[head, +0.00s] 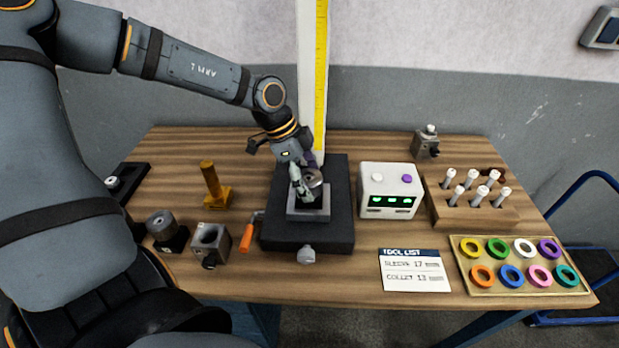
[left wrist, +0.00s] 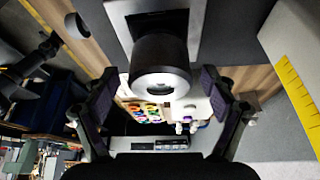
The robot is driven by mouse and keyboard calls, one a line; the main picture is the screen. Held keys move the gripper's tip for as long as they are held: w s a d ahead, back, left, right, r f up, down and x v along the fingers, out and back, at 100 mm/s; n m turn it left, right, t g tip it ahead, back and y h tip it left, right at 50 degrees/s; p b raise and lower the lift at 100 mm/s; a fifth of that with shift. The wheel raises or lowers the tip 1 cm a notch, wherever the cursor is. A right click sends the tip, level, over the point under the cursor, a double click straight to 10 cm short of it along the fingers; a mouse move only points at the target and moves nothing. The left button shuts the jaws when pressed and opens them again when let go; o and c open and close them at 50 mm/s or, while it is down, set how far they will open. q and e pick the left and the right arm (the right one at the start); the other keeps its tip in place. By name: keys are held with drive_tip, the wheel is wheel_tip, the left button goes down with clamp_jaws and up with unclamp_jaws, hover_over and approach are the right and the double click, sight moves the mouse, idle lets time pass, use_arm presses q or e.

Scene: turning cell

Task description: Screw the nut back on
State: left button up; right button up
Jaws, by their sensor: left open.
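A black machine base (head: 330,235) stands mid-table with a grey square fixture (head: 308,214) on it. My left gripper (head: 303,182) is over this fixture, beside a round metal part (head: 314,178). In the left wrist view, my left gripper (left wrist: 160,88) is open. A dark cylinder (left wrist: 160,53) with a bright round metal end (left wrist: 160,84) lies between its fingers, with gaps on both sides. I cannot tell whether this end is the nut, or whether it is threaded on. My right gripper does not show.
A tall column with a yellow scale (head: 320,75) rises behind the base. An orange handle (head: 247,236) sticks out at its left. A white control box (head: 389,190), a peg rack (head: 470,207) and a ring tray (head: 513,288) stand right. A bored grey block (head: 221,245) stands left.

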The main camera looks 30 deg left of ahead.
use_arm(q)
drive_tip(key=c, duration=1.4)
drive_tip(key=shift+o, duration=0.2)
drive_tip(key=shift+a+f+m+g+b, duration=0.1)
drive_tip(key=shift+f+m+g+b, duration=0.1)
drive_tip(key=shift+m+b, duration=0.25)
drive_tip(key=shift+f+m+g+b, duration=0.1)
drive_tip(key=shift+m+g+b, duration=0.15)
drive_tip(key=shift+m, duration=0.3)
drive_tip(key=m+g+b, duration=0.1)
drive_tip(key=m, duration=0.3)
drive_tip(key=shift+r+m+g+b, duration=0.1)
drive_tip(key=shift+m+g+b, duration=0.2)
drive_tip(key=shift+g+b, duration=0.1)
drive_tip(key=r+m+p, duration=0.1)
drive_tip(key=m+p, duration=0.1)
drive_tip(key=p, duration=0.2)
drive_tip(key=shift+g, duration=0.25)
drive_tip(key=shift+f, duration=0.2)
drive_tip(key=shift+m, duration=0.3)
drive_tip(key=o, duration=1.3)
drive_tip(key=shift+f, duration=0.1)
drive_tip(key=shift+o, duration=0.2)
